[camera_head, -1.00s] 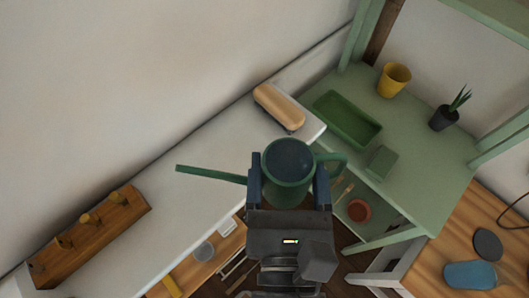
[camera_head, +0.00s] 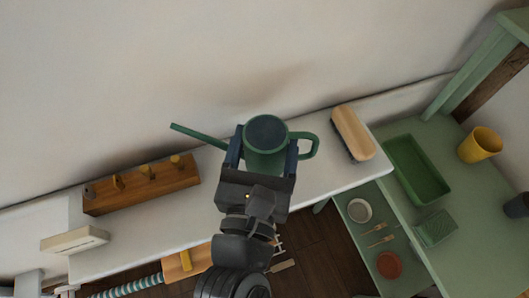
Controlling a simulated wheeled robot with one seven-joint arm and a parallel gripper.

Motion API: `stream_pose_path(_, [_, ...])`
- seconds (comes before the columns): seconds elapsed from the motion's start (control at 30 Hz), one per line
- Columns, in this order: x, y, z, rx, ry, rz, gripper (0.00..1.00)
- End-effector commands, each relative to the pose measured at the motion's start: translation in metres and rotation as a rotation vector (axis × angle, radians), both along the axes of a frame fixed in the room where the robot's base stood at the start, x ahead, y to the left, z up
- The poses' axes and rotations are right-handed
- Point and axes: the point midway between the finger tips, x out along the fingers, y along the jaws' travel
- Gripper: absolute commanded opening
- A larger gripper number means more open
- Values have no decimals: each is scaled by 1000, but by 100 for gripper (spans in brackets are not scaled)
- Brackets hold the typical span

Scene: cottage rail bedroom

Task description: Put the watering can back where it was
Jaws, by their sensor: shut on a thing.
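The green watering can (camera_head: 266,158) has a long thin spout pointing up-left and a loop handle on its right. My gripper (camera_head: 265,152) is shut on its body, one finger on each side. The can is held over the white shelf (camera_head: 315,185), between a wooden peg rack on the left and a brush on the right. Its base is hidden behind my gripper, so I cannot tell whether it touches the shelf.
The wooden peg rack (camera_head: 140,187) and a wood-backed brush (camera_head: 353,134) flank the can. A white box (camera_head: 75,240) sits farther left. On the right, a green stand holds a green tray (camera_head: 416,168) and a yellow pot (camera_head: 480,145). Bare shelf shows beside the brush.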

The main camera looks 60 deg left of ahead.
Motion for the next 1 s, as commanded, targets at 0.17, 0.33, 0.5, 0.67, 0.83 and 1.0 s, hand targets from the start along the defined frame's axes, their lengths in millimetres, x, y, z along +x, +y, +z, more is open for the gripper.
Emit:
stream_pose_path(0.17, [4, 9, -7, 2, -1, 1, 29])
stream_pose_path(0.33, [4, 9, -33, -1, -1, 1, 29])
stream_pose_path(0.5, [3, 9, -45, 2, -1, 2, 29])
stream_pose_path(0.67, [3, 9, -44, 2, -2, 1, 29])
stream_pose_path(0.83, [3, 9, -46, 2, -1, 1, 29])
stream_pose_path(1.0, [3, 9, -48, 0, 0, 1, 86])
